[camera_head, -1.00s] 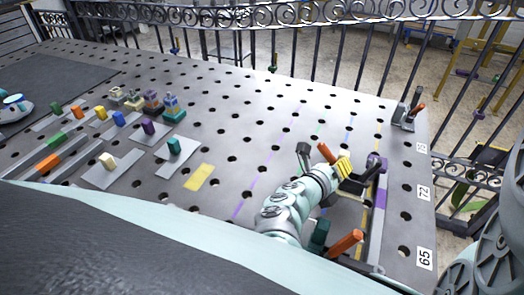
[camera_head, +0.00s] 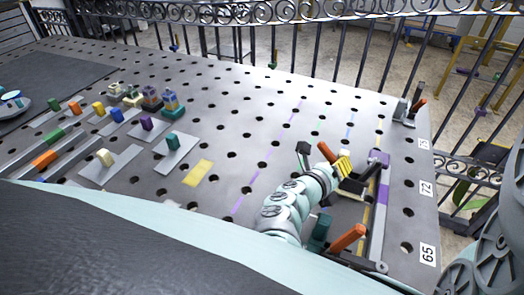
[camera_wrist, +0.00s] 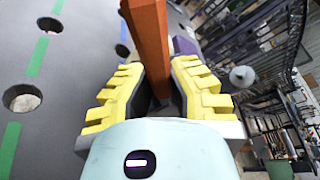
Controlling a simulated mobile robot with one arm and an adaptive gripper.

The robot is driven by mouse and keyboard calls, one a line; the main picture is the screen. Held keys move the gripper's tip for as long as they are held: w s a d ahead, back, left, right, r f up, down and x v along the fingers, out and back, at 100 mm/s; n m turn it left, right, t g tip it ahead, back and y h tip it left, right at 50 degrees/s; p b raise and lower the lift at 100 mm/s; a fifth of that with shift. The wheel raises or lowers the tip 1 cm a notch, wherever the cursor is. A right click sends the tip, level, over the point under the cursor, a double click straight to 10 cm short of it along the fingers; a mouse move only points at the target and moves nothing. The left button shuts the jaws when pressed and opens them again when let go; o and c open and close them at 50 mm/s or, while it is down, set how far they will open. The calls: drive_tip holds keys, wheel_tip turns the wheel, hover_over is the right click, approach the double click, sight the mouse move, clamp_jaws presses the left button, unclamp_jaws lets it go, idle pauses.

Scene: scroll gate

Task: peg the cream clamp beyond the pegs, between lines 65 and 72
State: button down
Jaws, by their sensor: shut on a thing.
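A small cream block (camera_head: 105,158) stands on a grey plate at the left of the perforated table. I cannot tell whether it is the cream clamp. My gripper (camera_head: 343,166) is at the right of the table, with yellow fingers shut on an orange handle (camera_head: 325,151). In the wrist view the orange handle (camera_wrist: 148,45) stands between the yellow fingers (camera_wrist: 150,95). The body below that handle is mostly hidden. Line labels 65 (camera_head: 428,253) and 72 (camera_head: 426,188) are at the table's right edge.
Another clamp with an orange handle (camera_head: 347,238) is close in front of my gripper. A purple piece (camera_head: 379,159) sits on a grey bar right of it. A further clamp (camera_head: 410,110) stands at the far right corner. Several coloured blocks fill the left; the middle is mostly clear.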

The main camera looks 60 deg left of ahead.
drive_tip(key=shift+f+b, duration=0.25)
drive_tip(key=shift+b, duration=0.1)
drive_tip(key=c, duration=1.1)
unclamp_jaws()
drive_tip(key=shift+a, duration=0.1)
drive_tip(key=shift+c, duration=0.2)
drive_tip(key=shift+o, duration=0.6)
drive_tip(key=shift+f, duration=0.15)
drive_tip(key=v, duration=0.3)
drive_tip(key=shift+s+r, duration=0.15)
drive_tip(key=shift+r, duration=0.05)
drive_tip(key=shift+s+r, duration=0.15)
drive_tip(key=shift+r, duration=0.2)
drive_tip(key=s, duration=0.3)
drive_tip(key=shift+s+d, duration=0.25)
drive_tip(key=shift+s, duration=0.1)
drive_tip(key=shift+s+d, duration=0.2)
drive_tip(key=shift+s, duration=0.05)
